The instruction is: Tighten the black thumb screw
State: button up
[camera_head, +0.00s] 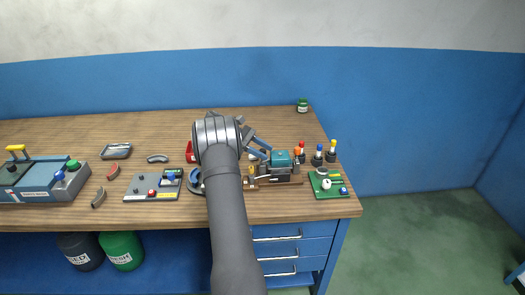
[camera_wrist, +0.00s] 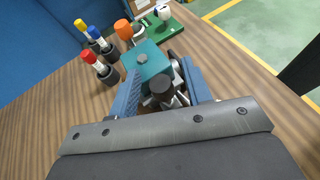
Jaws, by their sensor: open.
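The black thumb screw (camera_wrist: 160,87) shows in the wrist view as a dark round knob on the near side of a teal-topped device (camera_wrist: 143,58). The device also stands near the right end of the bench in the head view (camera_head: 281,160). My gripper (camera_wrist: 160,68) is open, with one blue finger on each side of the knob and visible gaps to it. In the head view, my gripper (camera_head: 259,145) reaches in just left of the device. The screw cannot be made out there.
Red, blue and yellow-topped tools (camera_head: 318,154) stand in dark holders right of the device. A green board (camera_head: 329,184) lies at the bench's right front corner. A grey board (camera_head: 154,185) and a blue-grey case (camera_head: 42,180) lie to the left. The rear of the bench is mostly clear.

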jog(key=r, duration=0.4)
jog(key=shift+s+d+r, duration=0.25)
jog(key=shift+d+r, duration=0.05)
jog(key=shift+d, duration=0.05)
jog(key=s+d+r, duration=0.6)
jog(key=d, duration=0.2)
jog(key=shift+s+d+r, duration=0.15)
jog(key=shift+s+d, duration=0.1)
jog(key=shift+d, duration=0.1)
notch_tip(320, 180, up, 7)
jog(key=m+t+y, duration=0.5)
jog(key=m+y, duration=0.1)
jog(key=y, duration=0.6)
send_over(265, 151)
jog(key=f, duration=1.7)
jog(key=shift+w+a, duration=0.4)
jog(key=shift+c, duration=0.3)
